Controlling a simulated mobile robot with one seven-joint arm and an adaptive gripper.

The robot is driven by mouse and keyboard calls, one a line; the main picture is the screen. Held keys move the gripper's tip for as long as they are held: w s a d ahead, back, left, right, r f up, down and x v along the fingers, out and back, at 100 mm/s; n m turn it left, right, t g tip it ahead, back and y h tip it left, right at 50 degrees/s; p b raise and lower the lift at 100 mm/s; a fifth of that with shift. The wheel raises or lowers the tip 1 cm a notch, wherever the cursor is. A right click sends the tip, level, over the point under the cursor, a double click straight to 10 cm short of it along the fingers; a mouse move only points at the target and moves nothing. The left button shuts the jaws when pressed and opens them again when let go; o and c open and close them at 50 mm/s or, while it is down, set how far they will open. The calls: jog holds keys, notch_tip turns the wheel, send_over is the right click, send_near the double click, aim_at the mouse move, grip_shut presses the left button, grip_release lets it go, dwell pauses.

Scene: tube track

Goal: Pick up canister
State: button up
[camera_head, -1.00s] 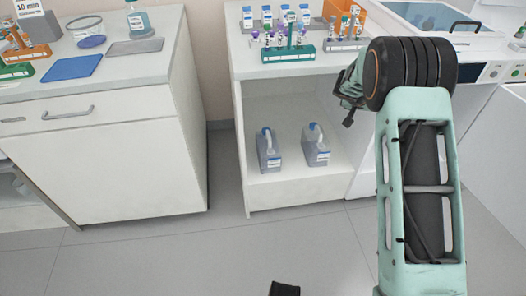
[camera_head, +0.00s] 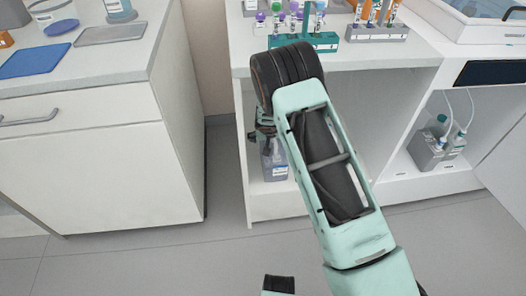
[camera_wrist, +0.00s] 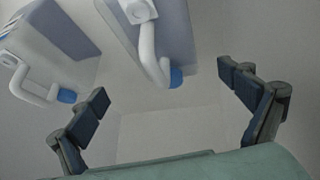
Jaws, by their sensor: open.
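A grey canister (camera_head: 274,165) stands on the low shelf under the counter, partly covered by my arm in the head view. In the wrist view one canister (camera_wrist: 172,30) with a white handle and blue cap is near the upper middle, ahead of the space between my fingers. A second canister (camera_wrist: 58,38), also with a white handle and blue cap, lies to its left, ahead of the left finger. My gripper (camera_wrist: 163,88) is open and empty, with its fingers wide apart. In the head view my arm hides most of the gripper and the second canister.
The shelf (camera_head: 285,207) sits under a countertop holding tube racks (camera_head: 303,41). A white cabinet (camera_head: 110,165) stands to the left, with a gap before the shelf unit. Bottles with tubing (camera_head: 428,152) stand in the right compartment. The floor in front is clear.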

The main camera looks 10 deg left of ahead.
jog(key=shift+a+f, duration=0.55)
jog(key=shift+w+f, duration=0.2)
jog(key=shift+f, duration=0.1)
jog(key=shift+b+x, duration=0.3)
jog(key=shift+x, duration=2.95)
jog(key=shift+w+d+r, duration=0.15)
jog(key=shift+w, duration=0.05)
jog(key=c, duration=2.1)
jog(key=shift+w+r, duration=0.15)
jog(key=shift+r, duration=0.05)
jog(key=shift+c, duration=0.5)
